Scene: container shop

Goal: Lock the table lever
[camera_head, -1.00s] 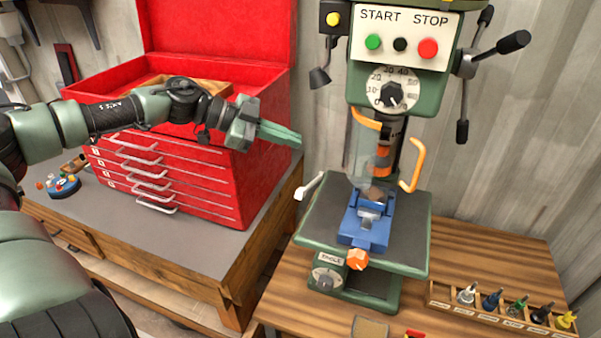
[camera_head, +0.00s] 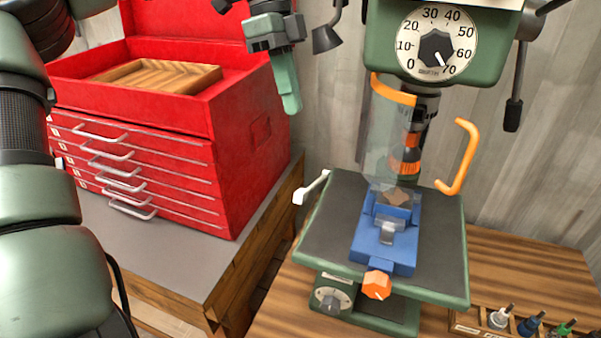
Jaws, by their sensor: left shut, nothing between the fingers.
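The table lever (camera_head: 312,188) is a white handle at the left edge of the drill press table (camera_head: 320,235). It slants up to the right, with its thick white end at the lower left. My left gripper (camera_head: 290,100) is shut and empty, pointing down in front of the red toolbox's right side. It is above and a little left of the lever, apart from it. A blue vise (camera_head: 385,245) with an orange knob (camera_head: 377,285) sits on the table. My right gripper is not in view.
The red toolbox (camera_head: 235,150) stands open on a grey-topped bench to the left. A clear guard (camera_head: 395,140) with an orange handle (camera_head: 460,155) hangs above the vise. A bit rack (camera_head: 465,325) is at the lower right. The space around the lever is clear.

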